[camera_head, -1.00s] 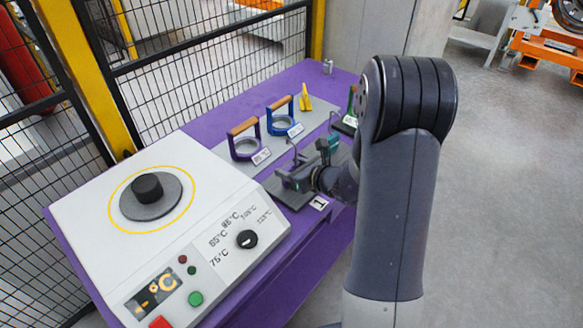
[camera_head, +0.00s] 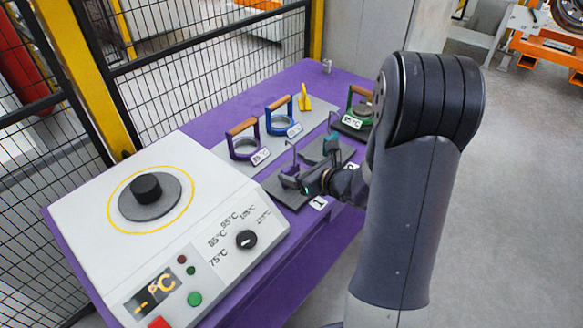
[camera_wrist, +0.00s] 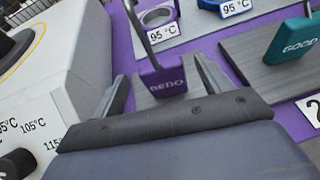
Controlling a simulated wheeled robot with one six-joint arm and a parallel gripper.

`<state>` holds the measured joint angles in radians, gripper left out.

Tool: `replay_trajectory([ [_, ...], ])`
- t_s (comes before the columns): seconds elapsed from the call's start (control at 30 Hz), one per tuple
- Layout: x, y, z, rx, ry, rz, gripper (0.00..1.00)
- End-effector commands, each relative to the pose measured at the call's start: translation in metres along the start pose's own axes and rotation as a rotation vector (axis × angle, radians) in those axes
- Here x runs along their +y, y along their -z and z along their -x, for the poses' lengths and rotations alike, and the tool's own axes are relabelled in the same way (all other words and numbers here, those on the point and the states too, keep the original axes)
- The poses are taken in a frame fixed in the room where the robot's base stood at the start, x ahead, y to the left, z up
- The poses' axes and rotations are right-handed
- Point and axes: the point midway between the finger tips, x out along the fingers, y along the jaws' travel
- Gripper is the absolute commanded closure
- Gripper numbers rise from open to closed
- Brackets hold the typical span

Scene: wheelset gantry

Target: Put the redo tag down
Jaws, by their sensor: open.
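The redo tag (camera_wrist: 163,82) is a purple block with a thin upright stem, and its lettering faces my wrist camera. It is at the grey plate beside the number 1 label (camera_head: 318,203). My gripper (camera_wrist: 161,70) is open, with one finger on each side of the tag and gaps visible between.
A teal GOOD tag (camera_wrist: 294,38) stands on the neighbouring plate to the right. Behind are purple (camera_head: 244,141), blue (camera_head: 280,118) and green (camera_head: 360,105) ring holders. A white heater panel (camera_head: 90,215) is at the left, close to my gripper.

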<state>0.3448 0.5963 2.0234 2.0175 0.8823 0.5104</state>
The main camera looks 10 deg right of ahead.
Motion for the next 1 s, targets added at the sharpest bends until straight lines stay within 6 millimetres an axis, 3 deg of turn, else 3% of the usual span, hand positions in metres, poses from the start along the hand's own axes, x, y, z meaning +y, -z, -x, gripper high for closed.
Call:
replay_trajectory([
  [0.2,-0.002,-0.001,0.05,-0.002,0.006,0.0,0.26],
  [0.4,-0.001,-0.001,0.076,-0.002,0.003,0.002,0.26],
  [0.6,0.0,0.0,0.084,0.0,0.0,0.001,0.26],
  [1.0,0.0,0.0,0.08,0.0,-0.002,0.001,0.26],
])
